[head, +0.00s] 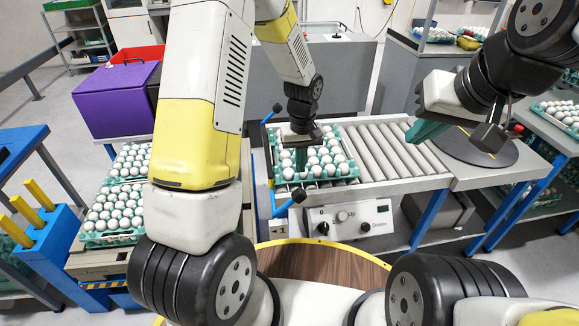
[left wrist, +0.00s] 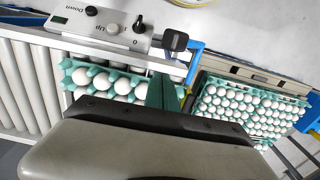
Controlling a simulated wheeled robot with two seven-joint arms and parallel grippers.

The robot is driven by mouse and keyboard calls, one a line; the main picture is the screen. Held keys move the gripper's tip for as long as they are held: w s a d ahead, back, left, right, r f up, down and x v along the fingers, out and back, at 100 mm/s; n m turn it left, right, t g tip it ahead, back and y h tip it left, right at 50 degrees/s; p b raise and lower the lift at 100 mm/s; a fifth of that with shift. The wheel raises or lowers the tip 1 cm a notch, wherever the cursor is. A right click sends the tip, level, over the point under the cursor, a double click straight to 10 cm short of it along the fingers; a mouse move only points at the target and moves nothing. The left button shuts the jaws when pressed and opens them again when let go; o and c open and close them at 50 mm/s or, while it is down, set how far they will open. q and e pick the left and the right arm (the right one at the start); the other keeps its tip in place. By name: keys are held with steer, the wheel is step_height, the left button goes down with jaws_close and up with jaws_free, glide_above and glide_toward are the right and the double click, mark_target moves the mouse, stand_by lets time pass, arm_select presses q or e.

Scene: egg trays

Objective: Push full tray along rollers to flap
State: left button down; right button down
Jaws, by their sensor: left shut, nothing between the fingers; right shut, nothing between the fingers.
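The full teal tray (head: 322,182) of white eggs sits at the left end of the grey rollers (head: 385,150). My left gripper (head: 301,163) is shut and empty, pointing down over the tray's left part. In the left wrist view its teal fingers (left wrist: 163,93) overlap the tray (left wrist: 122,69) near the tray's right end; I cannot tell whether they touch it. The rollers also show at the left there (left wrist: 25,85). My right gripper (head: 428,132) is shut and empty above the right end of the rollers, away from the tray. I cannot make out the flap for certain.
A round dark plate (head: 462,150) lies beyond the right roller end. Other egg trays (head: 110,238) stand on a left table, also seen in the left wrist view (left wrist: 290,104). A control box (head: 350,219) is on the conveyor front. The rollers right of the tray are clear.

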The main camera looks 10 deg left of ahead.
mark_target(296, 177)
arm_select(q)
steer(key=f, duration=0.3)
steer(key=w+f, duration=0.1)
steer(key=f, duration=0.2)
steer(key=w+a+f, duration=0.1)
steer(key=f, duration=0.3)
steer(key=shift+w+a, duration=0.15)
steer(key=shift+w, duration=0.6)
steer(key=shift+w+a, duration=0.2)
steer(key=shift+w, duration=0.4)
steer(key=shift+w+a, duration=0.2)
steer(key=shift+w, duration=0.35)
steer(key=shift+s, duration=0.15)
